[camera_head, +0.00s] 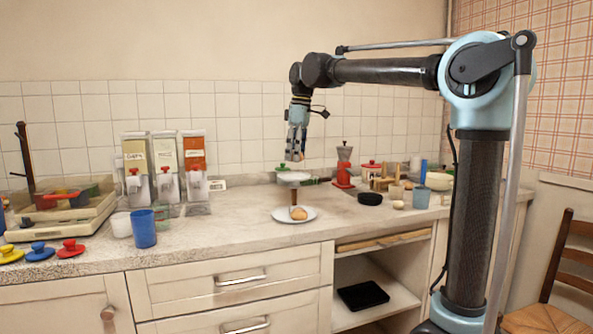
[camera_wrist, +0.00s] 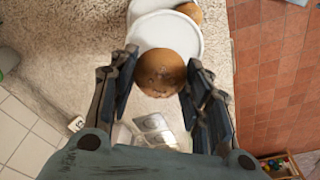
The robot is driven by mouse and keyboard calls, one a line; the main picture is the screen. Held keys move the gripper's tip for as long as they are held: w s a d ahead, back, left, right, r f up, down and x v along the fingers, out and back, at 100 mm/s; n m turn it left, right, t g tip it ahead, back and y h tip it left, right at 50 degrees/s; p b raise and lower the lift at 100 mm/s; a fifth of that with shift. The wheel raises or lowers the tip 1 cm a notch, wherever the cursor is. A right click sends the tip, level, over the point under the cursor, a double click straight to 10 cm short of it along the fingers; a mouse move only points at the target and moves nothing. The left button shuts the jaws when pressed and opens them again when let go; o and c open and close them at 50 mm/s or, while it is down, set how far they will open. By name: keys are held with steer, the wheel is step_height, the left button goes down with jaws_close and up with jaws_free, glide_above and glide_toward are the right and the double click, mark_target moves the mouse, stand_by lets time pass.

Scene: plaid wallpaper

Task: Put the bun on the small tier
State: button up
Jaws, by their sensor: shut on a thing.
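A two-tier white stand is on the counter. Its small tier (camera_head: 293,176) is the upper plate and looks empty; its larger lower plate (camera_head: 281,213) has a bun (camera_head: 299,213) on it. My gripper (camera_head: 295,153) is above the small tier, pointing down. In the wrist view my gripper (camera_wrist: 160,84) is shut on another round brown bun (camera_wrist: 160,72), one finger on each side. There the small tier (camera_wrist: 165,32) shows behind the held bun, partly hidden by it. The lower plate (camera_wrist: 147,6) and its bun (camera_wrist: 190,13) show at the top edge.
A blue cup (camera_head: 144,229) and several dispensers (camera_head: 166,170) stand to the left. A black bowl (camera_head: 370,198), a red coffee grinder (camera_head: 343,172) and several small pots stand to the right. The counter in front of the dispensers is mostly clear.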

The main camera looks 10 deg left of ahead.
mark_target(295, 176)
steer(key=shift+s+f, duration=0.1)
steer(key=shift+f, duration=2.35)
steer(key=o, duration=1.1)
steer(key=shift+f, duration=0.1)
steer(key=shift+c, duration=0.2)
steer(key=r, duration=0.4)
steer(key=d+r, duration=0.1)
steer(key=r, duration=0.7)
steer(key=shift+d+r, duration=0.1)
steer(key=shift+d, duration=0.1)
